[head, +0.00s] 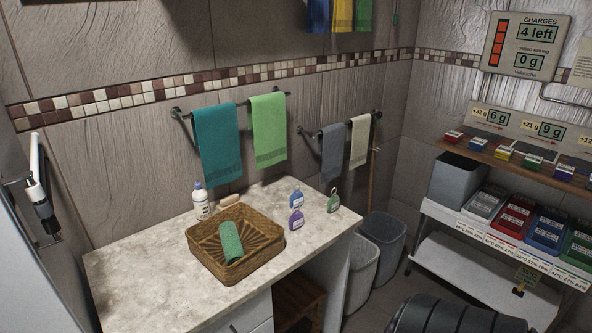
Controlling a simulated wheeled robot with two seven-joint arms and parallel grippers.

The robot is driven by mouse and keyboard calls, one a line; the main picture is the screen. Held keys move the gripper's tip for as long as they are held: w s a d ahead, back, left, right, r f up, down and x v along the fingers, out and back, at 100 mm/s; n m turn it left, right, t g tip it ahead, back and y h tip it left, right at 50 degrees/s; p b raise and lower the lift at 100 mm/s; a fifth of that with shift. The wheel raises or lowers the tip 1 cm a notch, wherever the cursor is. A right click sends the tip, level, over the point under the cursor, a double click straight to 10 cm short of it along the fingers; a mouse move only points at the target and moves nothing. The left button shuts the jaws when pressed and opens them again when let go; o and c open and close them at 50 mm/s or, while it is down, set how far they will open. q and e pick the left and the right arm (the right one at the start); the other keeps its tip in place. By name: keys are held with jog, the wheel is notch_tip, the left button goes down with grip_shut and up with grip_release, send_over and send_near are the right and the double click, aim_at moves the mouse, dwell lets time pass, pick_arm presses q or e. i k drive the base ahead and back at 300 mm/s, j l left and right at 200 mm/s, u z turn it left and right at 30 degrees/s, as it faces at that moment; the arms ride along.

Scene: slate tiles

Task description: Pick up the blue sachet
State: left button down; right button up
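Several small coloured packets sit on sloped dark pads along the brown wooden shelf (548,179) at the right. A small blue packet (476,145) lies between a red packet (453,137) and a yellow packet (505,153). A green packet (533,162) and another bluish packet (563,172) lie further right. They are too small to tell for sure which is the blue sachet. Neither of my grippers shows in the head view.
Below the shelf, a grey bin (457,180) stands beside labelled red (513,216) and blue (545,230) boxes. A black ribbed object (455,315) is at the bottom.

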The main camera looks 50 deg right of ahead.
aim_at(297, 196)
jog(key=z, duration=1.75)
